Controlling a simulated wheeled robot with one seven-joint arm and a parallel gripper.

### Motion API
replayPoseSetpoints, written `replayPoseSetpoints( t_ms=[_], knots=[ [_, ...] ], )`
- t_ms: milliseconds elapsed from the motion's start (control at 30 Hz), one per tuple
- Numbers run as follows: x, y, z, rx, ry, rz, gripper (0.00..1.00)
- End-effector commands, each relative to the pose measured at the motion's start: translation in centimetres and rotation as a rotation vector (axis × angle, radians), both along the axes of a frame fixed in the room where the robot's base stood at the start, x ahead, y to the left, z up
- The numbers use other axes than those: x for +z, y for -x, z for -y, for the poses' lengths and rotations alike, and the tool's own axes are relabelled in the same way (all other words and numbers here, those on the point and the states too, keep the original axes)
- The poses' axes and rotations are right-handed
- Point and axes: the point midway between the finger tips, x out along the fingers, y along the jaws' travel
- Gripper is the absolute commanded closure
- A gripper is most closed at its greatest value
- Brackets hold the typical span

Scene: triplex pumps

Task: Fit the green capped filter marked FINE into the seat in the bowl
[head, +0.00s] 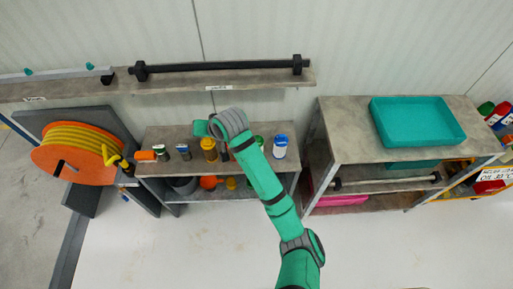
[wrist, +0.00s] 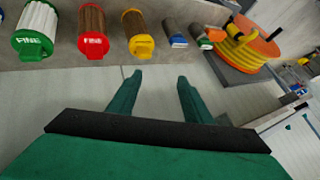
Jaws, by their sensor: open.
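The green capped filter (wrist: 34,30) has a white pleated body and FINE on its cap. It is at the upper left of the wrist view, on the shelf. In the head view its green cap (head: 258,140) shows only partly beside my arm. My gripper (wrist: 156,82) is open and empty, with both fingers apart over bare floor, to the right of and below the green filter in the wrist view. In the head view my arm bends over the shelf and its fingers cannot be made out. I cannot make out the bowl or its seat.
A blue-topped white container (head: 280,147) is at the shelf's right end. An orange hose reel (head: 60,155) stands left; a teal tray (head: 415,122) sits right.

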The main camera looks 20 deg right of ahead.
Motion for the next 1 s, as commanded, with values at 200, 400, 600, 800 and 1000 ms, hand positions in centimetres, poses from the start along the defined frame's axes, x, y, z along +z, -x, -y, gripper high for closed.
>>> replayPoseSetpoints(
  t_ms=[200, 400, 600, 800, 1000],
  knots=[
    [0.2, 1.7, 9.9, -0.065, 0.198, -0.193, 0.55],
    [0.7, 3.8, 15.8, -0.125, 0.308, -0.315, 0.55],
    [0.0, 4.3, 17.6, -0.145, 0.339, -0.356, 0.55],
    [-2.8, 3.4, 17.8, -0.145, 0.338, -0.356, 0.55],
    [-4.4, 2.9, 17.9, -0.144, 0.338, -0.353, 0.55]
  ],
)
